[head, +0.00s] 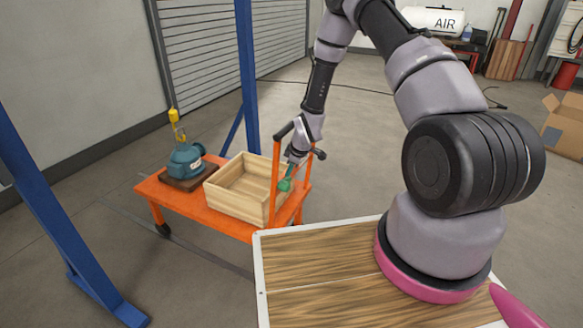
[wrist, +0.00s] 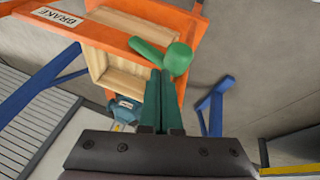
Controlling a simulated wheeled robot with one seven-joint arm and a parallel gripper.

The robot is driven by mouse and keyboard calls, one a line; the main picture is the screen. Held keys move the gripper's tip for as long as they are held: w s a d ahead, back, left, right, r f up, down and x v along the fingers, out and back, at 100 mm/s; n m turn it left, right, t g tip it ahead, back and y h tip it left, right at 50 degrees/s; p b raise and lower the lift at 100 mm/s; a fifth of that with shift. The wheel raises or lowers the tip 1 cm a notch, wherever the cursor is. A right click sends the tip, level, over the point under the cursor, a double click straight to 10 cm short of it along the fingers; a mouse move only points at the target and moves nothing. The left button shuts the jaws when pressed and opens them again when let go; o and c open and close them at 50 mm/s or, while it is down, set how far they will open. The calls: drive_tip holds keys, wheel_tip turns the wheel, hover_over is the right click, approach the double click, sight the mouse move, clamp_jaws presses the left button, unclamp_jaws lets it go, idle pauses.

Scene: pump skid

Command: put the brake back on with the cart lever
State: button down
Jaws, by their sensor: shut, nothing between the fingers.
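The orange cart (head: 225,222) stands on the floor ahead of me, with its upright handle frame nearest me. The green cart lever (head: 285,185) with a round knob sits at the handle end. In the wrist view the lever (wrist: 148,52) runs rightward to its knob (wrist: 178,58), near the orange bar with the BRAKE label (wrist: 57,17). My gripper (head: 291,169) reaches down by the lever. In the wrist view my gripper (wrist: 161,74) has its fingers shut together, tips right by the lever and knob. I cannot tell whether they touch it.
A wooden crate (head: 228,203) and a blue pump (head: 187,161) on a dark base sit on the cart. Blue posts (head: 60,215) stand at the left. A wood-topped surface (head: 320,262) lies in front. A cardboard box (head: 565,128) is far right. Floor right of the cart is clear.

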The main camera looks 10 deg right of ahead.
sight(284, 185)
drive_tip(key=shift+s+a+f+t, duration=0.3)
drive_tip(key=shift+s+f+t, duration=0.1)
drive_tip(key=shift+t, duration=0.1)
drive_tip(key=shift+s+a+f, duration=0.3)
drive_tip(key=shift+s+f, duration=0.1)
drive_tip(key=shift+f, duration=0.1)
drive_tip(key=shift+s+a+f, duration=0.25)
drive_tip(key=shift+s+f, duration=0.15)
drive_tip(key=shift+f, duration=0.1)
drive_tip(key=shift+f, duration=0.1)
drive_tip(key=r, duration=0.3)
drive_tip(key=shift+w+d+r, duration=0.15)
drive_tip(key=shift+w+r, duration=0.05)
drive_tip(key=shift+w, duration=0.15)
drive_tip(key=s+r, duration=0.7)
drive_tip(key=shift+s+a+r, duration=0.2)
drive_tip(key=shift+s, duration=0.1)
